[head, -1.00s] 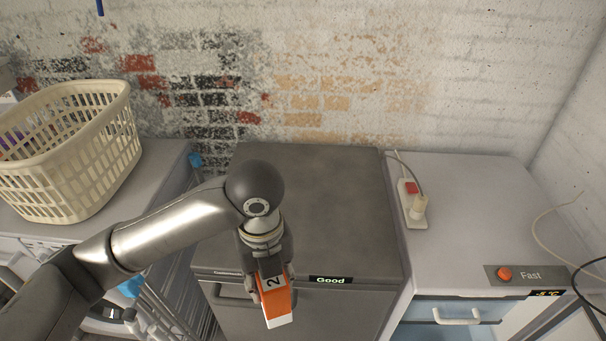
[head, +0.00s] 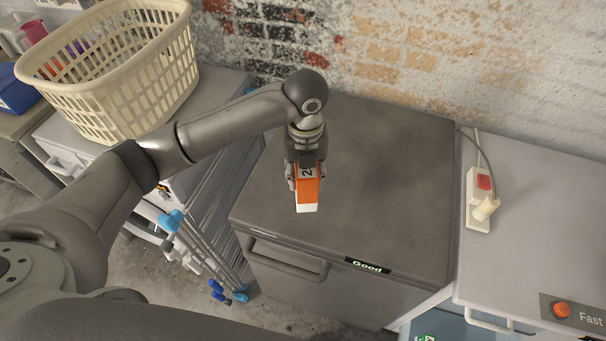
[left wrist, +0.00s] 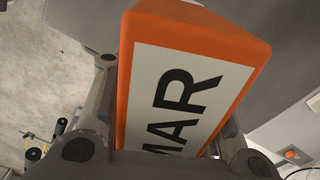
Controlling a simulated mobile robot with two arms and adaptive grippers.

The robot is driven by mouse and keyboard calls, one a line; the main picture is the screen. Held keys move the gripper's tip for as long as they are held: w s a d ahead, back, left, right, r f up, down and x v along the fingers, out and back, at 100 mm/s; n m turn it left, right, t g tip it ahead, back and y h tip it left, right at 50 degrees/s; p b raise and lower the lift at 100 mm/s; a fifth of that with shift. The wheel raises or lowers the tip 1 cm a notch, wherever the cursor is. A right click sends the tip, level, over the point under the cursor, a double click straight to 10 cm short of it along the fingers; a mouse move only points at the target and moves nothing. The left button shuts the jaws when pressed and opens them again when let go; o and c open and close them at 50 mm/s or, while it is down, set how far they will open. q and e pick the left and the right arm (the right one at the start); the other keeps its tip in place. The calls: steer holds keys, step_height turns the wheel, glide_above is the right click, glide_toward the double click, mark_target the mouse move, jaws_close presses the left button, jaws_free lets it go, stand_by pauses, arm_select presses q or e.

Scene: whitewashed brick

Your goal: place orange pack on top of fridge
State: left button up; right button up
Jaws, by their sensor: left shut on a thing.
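The orange pack (head: 307,188) has a white label with dark print and a white end. My left gripper (head: 305,172) is shut on it and holds it above the dark grey top of the fridge (head: 390,170), over its left front part. In the left wrist view the orange pack (left wrist: 185,75) fills the middle, between the two fingers. I cannot tell how large the gap between pack and fridge top is. The fridge has a "Good" label and a handle on its front. My right gripper is not in view.
A cream laundry basket (head: 125,85) stands on a grey cabinet at the left. A power strip (head: 480,205) with a red switch lies on the white unit (head: 550,240) at the right. A folded drying rack (head: 205,260) stands left of the fridge. The fridge top is otherwise clear.

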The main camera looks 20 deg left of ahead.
arm_select(q)
steer(key=w+f, duration=0.1)
steer(key=w+a+f, duration=0.1)
steer(key=f, duration=0.1)
steer(key=w+a+f, duration=0.1)
steer(key=shift+f+p, duration=0.3)
steer(key=shift+p, duration=0.1)
step_height(320, 180, down, 3)
steer(key=shift+r+p, duration=0.1)
steer(key=shift+p, duration=0.7)
steer(key=shift+f, duration=0.3)
steer(key=shift+f, duration=0.2)
steer(key=o, duration=1.3)
steer(key=shift+a, duration=0.1)
steer(key=shift+r, duration=0.1)
